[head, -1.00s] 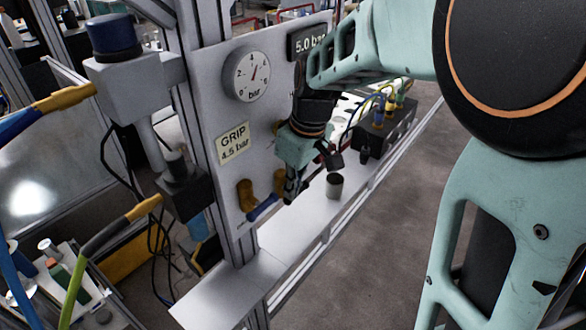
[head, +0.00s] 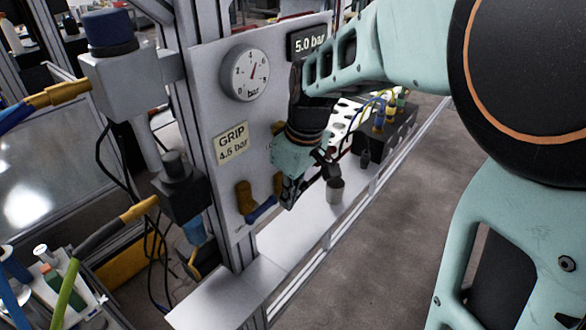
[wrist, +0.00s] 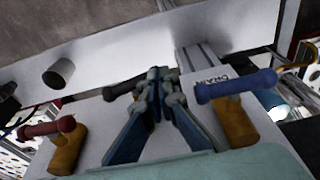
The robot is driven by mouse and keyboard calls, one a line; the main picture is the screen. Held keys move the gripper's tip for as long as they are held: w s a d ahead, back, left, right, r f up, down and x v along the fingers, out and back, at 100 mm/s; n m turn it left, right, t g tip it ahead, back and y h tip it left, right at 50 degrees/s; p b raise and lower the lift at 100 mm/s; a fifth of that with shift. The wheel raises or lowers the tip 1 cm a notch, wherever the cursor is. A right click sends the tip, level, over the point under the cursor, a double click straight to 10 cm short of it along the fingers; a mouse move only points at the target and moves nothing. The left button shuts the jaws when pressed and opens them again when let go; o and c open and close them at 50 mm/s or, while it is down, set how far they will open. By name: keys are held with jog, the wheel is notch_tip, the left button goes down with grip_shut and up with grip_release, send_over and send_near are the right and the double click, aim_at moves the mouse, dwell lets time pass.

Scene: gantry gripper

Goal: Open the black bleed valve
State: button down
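In the wrist view, the black valve handle (wrist: 118,91) is a short dark bar crossing behind the tips of my gripper (wrist: 159,92). Its right part and its body are mostly hidden by the fingers. The fingertips are close together at the handle. I cannot tell whether they grip it or only stand around it. In the head view, my gripper (head: 291,190) points at the valve row on the lower panel, and its wrist hides the black valve.
In the wrist view, a red-handled valve (wrist: 46,128) stands left and a blue-handled valve (wrist: 236,86) right, beside a DRAIN label (wrist: 209,82). A gauge (head: 245,74) and GRIP label (head: 231,143) are on the panel. A grey cup (head: 335,190) stands on the ledge.

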jog(key=shift+s+a+f+b, duration=0.15)
jog(key=shift+s+f+b, duration=0.05)
jog(key=shift+f+b, duration=0.6)
jog(key=shift+s+a+f+b, duration=0.15)
jog(key=shift+s+f+b, duration=0.05)
jog(key=shift+f+b, duration=0.6)
jog(key=shift+r, duration=0.15)
dwell(0.6)
